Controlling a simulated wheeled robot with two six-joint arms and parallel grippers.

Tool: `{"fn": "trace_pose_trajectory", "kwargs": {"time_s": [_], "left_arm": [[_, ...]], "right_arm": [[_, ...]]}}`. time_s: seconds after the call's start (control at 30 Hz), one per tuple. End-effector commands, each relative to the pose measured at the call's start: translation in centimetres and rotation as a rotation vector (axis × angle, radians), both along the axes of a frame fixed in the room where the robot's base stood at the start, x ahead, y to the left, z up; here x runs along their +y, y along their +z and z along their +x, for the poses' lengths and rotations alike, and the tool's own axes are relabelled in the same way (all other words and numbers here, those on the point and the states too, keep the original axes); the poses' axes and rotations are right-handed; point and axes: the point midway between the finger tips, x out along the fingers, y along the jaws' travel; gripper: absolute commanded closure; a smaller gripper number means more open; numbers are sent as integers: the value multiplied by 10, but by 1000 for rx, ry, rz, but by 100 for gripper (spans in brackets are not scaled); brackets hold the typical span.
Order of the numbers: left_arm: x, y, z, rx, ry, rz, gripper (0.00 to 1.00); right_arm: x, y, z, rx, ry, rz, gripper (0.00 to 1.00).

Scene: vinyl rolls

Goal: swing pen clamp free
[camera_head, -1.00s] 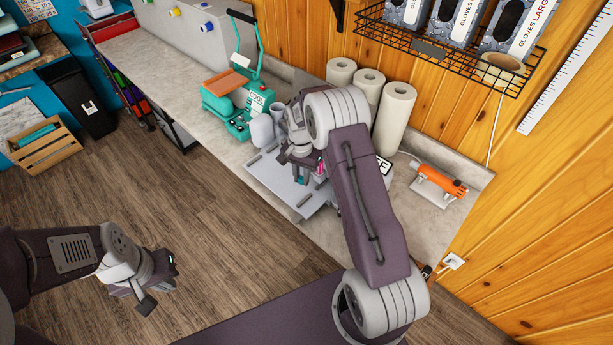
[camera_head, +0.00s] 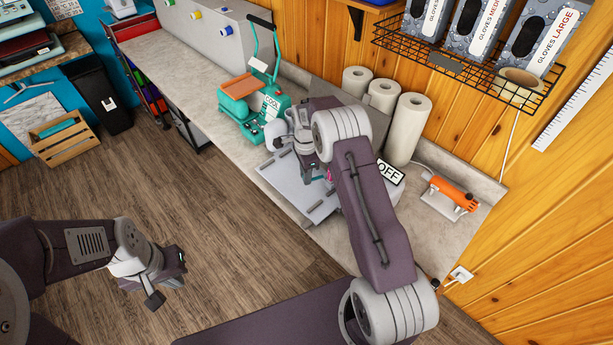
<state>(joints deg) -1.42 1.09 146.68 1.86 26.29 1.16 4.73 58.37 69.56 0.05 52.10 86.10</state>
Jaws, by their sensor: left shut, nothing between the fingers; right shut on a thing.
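The grey cutting machine (camera_head: 290,186) stands on the counter near its front edge, with its flat bed towards the floor side. My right arm hides much of it. My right gripper (camera_head: 322,174) is over the machine and shut on a small part there, apparently the pen clamp. My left gripper (camera_head: 171,279) is shut and empty, over the floor at the lower left, well away from the machine.
White rolls (camera_head: 408,127) stand against the wall. A teal heat press (camera_head: 256,104) is left of the machine. An orange tool (camera_head: 453,195) lies on the right of the counter (camera_head: 185,75). The floor by my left gripper is clear.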

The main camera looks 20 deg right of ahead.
Motion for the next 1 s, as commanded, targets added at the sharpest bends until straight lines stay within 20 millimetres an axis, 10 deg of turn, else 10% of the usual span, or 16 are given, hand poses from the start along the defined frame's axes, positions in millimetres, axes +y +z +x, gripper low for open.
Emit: {"fn": "trace_pose_trajectory", "kwargs": {"time_s": [0.33,0.37,0.43,0.77,1.0], "left_arm": [[0,1,0,0,0,0,100],[0,1,0,0,0,0,100],[0,1,0,0,0,0,100],[0,-1,0,0,0,0,100],[0,-12,0,0,0,0,100]], "right_arm": [[-2,2,3,-5,-35,-2,100],[-2,2,4,-5,-34,-2,76],[-2,1,3,-5,-34,-2,60],[-1,3,3,-3,-34,-1,60],[-1,50,4,-8,-34,-1,60]]}}
